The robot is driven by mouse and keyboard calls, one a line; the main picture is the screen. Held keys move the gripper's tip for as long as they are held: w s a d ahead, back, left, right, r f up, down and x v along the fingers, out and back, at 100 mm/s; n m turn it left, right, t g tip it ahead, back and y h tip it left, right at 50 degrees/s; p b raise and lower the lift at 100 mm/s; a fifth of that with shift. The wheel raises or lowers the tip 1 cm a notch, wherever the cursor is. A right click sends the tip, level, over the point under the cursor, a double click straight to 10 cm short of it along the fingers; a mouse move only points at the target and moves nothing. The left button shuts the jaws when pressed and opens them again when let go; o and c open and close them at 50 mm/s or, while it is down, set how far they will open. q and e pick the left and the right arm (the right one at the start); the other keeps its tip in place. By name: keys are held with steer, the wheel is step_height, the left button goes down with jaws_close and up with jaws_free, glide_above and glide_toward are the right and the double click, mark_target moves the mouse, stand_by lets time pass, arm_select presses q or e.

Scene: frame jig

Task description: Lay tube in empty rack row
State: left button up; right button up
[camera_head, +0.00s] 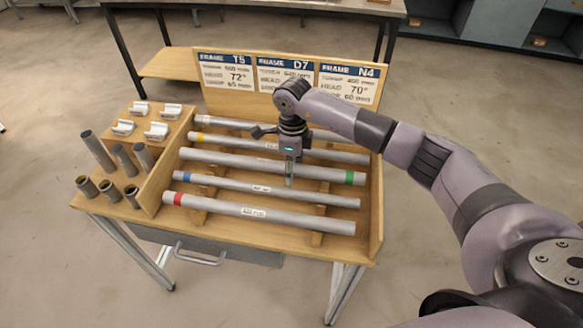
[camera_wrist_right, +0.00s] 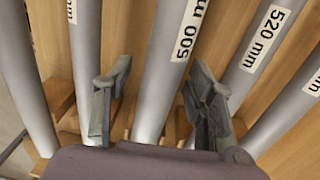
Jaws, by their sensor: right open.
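Grey tubes lie side by side in a wooden rack (camera_head: 317,240). They include a red-banded tube (camera_head: 270,213), a blue-banded tube (camera_head: 320,198), a green-banded tube (camera_head: 230,162) and a yellow-banded tube (camera_head: 235,143). No bare row shows clearly. My right gripper (camera_head: 289,183) points down over the middle of the rack, by the green-banded and blue-banded tubes. In the right wrist view my right gripper (camera_wrist_right: 157,105) is open, its fingers on either side of a tube labelled 500 mm (camera_wrist_right: 165,75). A tube labelled 520 mm (camera_wrist_right: 250,75) lies to its right. My left gripper is out of view.
Short upright tubes (camera_head: 98,151) and white fittings (camera_head: 156,131) stand on the bench's left side. A sign board (camera_head: 285,100) with frame cards rises behind the rack. A low wooden wall (camera_head: 376,215) closes the right end. Open floor surrounds the bench.

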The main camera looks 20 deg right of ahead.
step_height(320, 180, up, 12)
steer(key=shift+w+d, duration=0.2)
steer(key=shift+w, duration=0.05)
stand_by(0.3)
